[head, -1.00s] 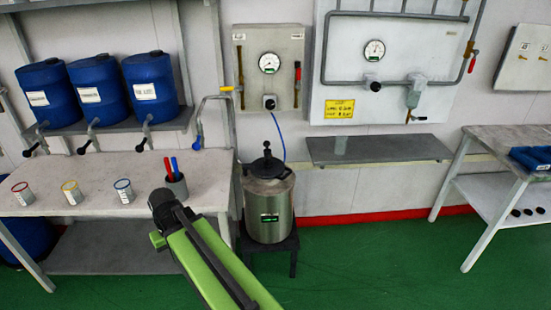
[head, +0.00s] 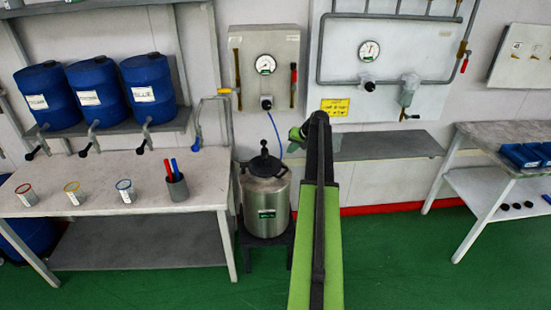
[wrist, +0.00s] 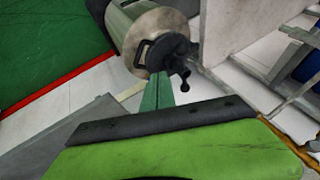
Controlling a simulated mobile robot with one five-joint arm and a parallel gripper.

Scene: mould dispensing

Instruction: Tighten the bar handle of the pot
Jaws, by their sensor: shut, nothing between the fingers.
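The steel pot (head: 266,208) stands upright on a low dark stand, just right of the left table. Its dark lid carries a black bar handle (head: 264,159). In the wrist view the pot (wrist: 122,14) shows at the top, tilted, with the black handle parts (wrist: 168,52) on its lid. My gripper (head: 296,133) is beyond the arm's bend, to the right of the lid and higher in the picture, apart from the handle. In the wrist view its green fingers (wrist: 158,92) are together and empty, pointing towards the lid.
The left table (head: 110,178) holds three rimmed cups and a pen holder (head: 177,187). A grey wall shelf (head: 388,147) lies behind my arm. A blue hose (head: 277,135) hangs behind the pot. The green floor right of my arm is clear up to the right table (head: 495,137).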

